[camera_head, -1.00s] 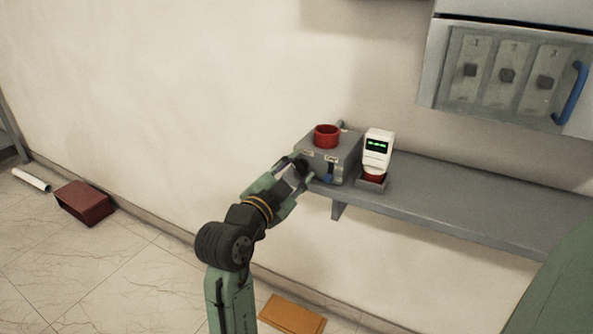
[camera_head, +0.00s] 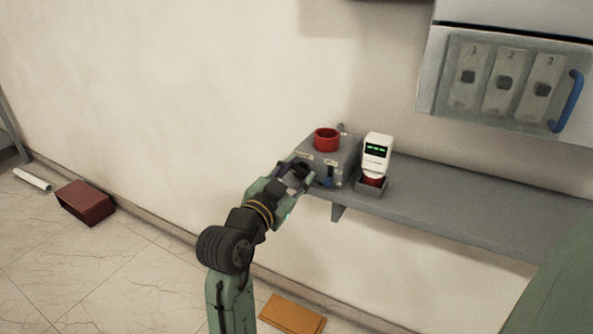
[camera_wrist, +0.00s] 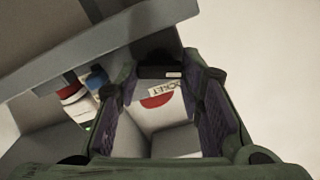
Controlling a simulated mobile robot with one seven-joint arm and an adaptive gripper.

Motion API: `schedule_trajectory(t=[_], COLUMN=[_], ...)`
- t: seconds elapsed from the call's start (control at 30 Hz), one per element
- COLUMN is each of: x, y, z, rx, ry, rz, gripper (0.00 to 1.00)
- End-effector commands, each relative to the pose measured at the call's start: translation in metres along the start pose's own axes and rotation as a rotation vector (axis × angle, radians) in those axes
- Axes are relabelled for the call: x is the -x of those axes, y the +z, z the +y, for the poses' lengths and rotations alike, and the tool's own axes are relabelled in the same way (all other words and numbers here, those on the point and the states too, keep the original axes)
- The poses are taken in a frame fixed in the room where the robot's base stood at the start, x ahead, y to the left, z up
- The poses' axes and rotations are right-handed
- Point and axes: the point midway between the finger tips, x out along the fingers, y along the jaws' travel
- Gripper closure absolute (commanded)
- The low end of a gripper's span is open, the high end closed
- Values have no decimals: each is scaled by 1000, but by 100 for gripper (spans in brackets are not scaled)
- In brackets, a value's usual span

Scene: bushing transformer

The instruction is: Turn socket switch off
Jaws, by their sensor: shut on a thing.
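A grey box (camera_head: 340,160) with a red ring (camera_head: 326,139) on top stands on the wall shelf. My gripper (camera_head: 303,176) is at the left part of the box's front. In the wrist view my gripper (camera_wrist: 160,80) has its two fingers on either side of a black switch (camera_wrist: 158,72) and is shut on it. A white label reading "SOCKET" (camera_wrist: 165,86) and a red half-disc (camera_wrist: 157,100) show between the fingers. The head view hides most of the switch behind the gripper.
A blue handle (camera_head: 329,180) is on the box front, close to my gripper's right. A white device with a green display (camera_head: 376,152) stands right of the box on the grey shelf (camera_head: 470,200). A panel with a blue handle (camera_head: 568,100) hangs above right.

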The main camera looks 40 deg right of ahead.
Motion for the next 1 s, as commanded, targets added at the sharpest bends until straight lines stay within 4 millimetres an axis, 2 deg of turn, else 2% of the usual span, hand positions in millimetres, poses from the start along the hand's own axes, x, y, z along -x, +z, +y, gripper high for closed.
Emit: schedule_trajectory(t=[0.2, 0.5, 1.0], x=[0, 0, 0], y=[-1, -1, 1], z=[-1, -1, -1], rx=[170, 337, 404], ry=[1, 1, 2], rz=[-3, -1, -1], gripper=[93, 93, 93])
